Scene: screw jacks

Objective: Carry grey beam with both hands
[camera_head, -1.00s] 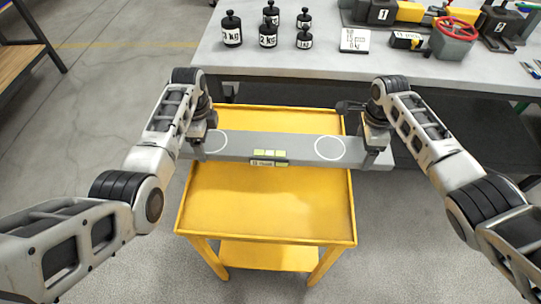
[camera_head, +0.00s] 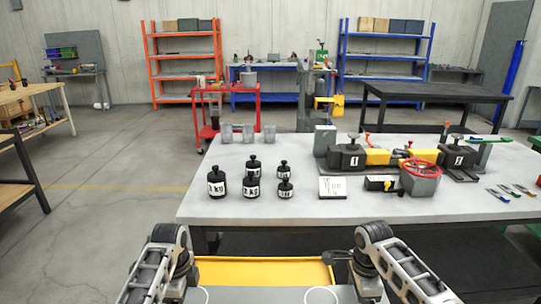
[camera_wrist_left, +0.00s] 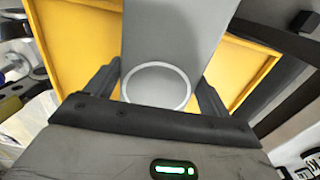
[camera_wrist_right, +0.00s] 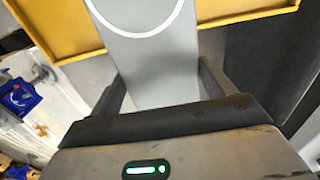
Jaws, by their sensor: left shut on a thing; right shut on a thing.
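The grey beam (camera_head: 258,295) shows along the bottom edge of the head view, with two white rings on its top; its lower part is cut off. It lies over the yellow cart (camera_head: 262,270). My left gripper (camera_wrist_left: 160,88) is shut on the beam, with a finger along each side near a white ring. My right gripper (camera_wrist_right: 160,88) is shut on the beam's other end, also with a finger on each side. Screw jack 1 (camera_head: 346,157) and screw jack 2 (camera_head: 457,158) stand on the grey table (camera_head: 230,160).
Black weights (camera_head: 217,182) stand at the table's left front. Pens (camera_head: 515,191) lie at right. Floor left of the table is open.

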